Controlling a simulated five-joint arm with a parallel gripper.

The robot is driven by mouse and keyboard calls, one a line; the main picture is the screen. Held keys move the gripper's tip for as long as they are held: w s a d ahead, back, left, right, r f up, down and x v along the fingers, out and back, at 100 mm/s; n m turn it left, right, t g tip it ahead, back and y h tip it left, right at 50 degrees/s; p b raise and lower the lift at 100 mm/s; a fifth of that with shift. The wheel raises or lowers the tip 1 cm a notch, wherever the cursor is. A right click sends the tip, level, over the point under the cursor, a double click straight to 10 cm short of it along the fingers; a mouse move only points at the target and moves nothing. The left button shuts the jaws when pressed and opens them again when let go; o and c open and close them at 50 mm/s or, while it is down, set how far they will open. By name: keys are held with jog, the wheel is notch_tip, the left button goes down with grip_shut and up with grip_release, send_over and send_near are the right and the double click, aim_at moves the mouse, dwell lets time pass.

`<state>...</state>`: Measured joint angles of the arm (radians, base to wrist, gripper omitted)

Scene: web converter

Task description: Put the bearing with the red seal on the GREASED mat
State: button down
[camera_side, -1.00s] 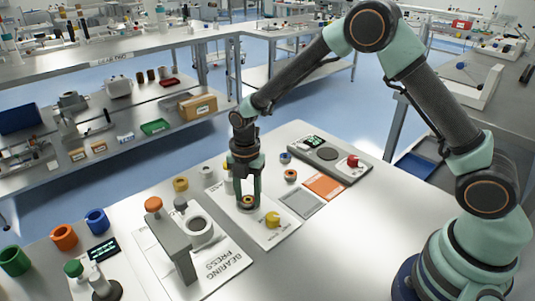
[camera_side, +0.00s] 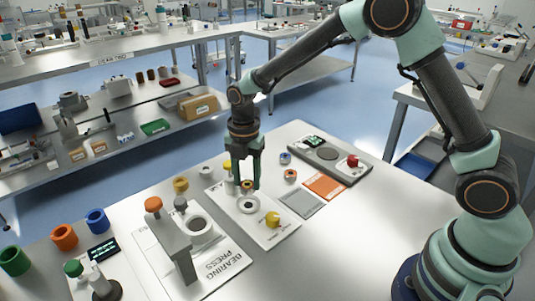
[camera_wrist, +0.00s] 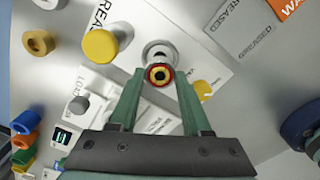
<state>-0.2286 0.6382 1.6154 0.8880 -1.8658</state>
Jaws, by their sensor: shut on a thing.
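My gripper (camera_side: 246,184) is shut on a small bearing (camera_wrist: 159,75). In the wrist view its seal ring is red with a yellowish inner ring and a dark bore. In the side view the bearing (camera_side: 247,186) hangs between the fingertips, just above a white ring-shaped seat (camera_side: 248,204) on a white station plate. A grey mat (camera_side: 302,204) lies flat to the right of that plate and looks bare. In the wrist view this grey mat (camera_wrist: 240,28) is at upper right and bears the word GREASED.
An orange mat (camera_side: 325,186) lies beside the grey one. Other small bearings, one orange (camera_side: 290,175) and one blue (camera_side: 285,158), stand behind. The bearing press (camera_side: 180,250) stands at left.

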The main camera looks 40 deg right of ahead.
jog(key=shift+r, duration=0.5)
